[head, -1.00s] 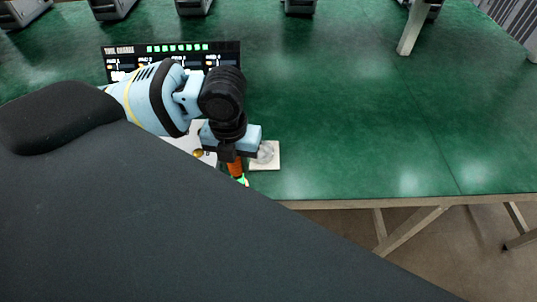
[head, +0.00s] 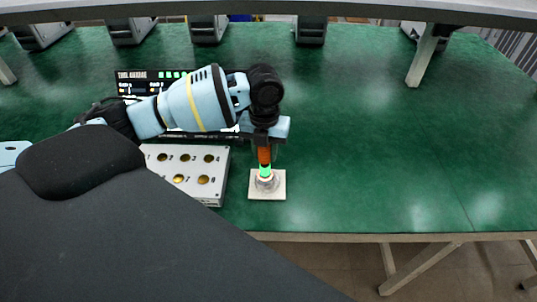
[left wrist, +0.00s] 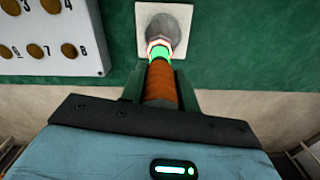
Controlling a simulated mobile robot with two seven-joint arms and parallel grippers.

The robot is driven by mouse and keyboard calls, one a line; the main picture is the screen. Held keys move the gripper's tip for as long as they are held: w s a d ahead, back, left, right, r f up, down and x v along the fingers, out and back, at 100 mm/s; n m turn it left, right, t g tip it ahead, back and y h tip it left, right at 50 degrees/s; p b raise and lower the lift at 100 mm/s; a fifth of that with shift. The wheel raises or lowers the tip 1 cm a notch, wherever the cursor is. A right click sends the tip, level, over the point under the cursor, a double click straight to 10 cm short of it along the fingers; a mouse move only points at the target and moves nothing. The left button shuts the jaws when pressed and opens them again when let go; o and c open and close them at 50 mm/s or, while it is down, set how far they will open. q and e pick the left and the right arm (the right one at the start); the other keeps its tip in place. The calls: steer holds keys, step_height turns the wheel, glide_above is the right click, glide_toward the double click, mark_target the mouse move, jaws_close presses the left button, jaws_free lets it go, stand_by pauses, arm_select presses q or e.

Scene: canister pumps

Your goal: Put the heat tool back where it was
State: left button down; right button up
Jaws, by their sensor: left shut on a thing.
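The heat tool (head: 264,157) has an orange-brown grip and a glowing green band near its lower end. My left gripper (head: 264,141) is shut on its grip and holds it about upright. The tool's lower end is at a grey rounded holder (head: 266,184) on a small white square plate near the table's front edge. In the left wrist view, the tool (left wrist: 161,85) lies between the fingers of my gripper (left wrist: 158,92), with its green end against or just in front of the grey holder (left wrist: 163,27). I cannot tell whether it is seated. My right gripper is out of view.
A white box (head: 217,190) with several numbered brass discs stands left of the plate. A black display board (head: 140,82) with green lights is behind my left arm. The green table (head: 380,150) is clear to the right. Grey units (head: 310,30) line the back.

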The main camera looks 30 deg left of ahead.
mark_target(267, 156)
arm_select(q)
steer(key=shift+w+a, duration=0.1)
steer(key=shift+w, duration=0.4)
steer(key=shift+w+a+f, duration=0.1)
steer(key=shift+w+f, duration=0.25)
steer(key=shift+w, duration=0.05)
steer(key=shift+f, duration=1.4)
steer(key=shift+f, duration=0.15)
steer(key=c, duration=1)
jaws_free()
steer(key=shift+c, duration=0.2)
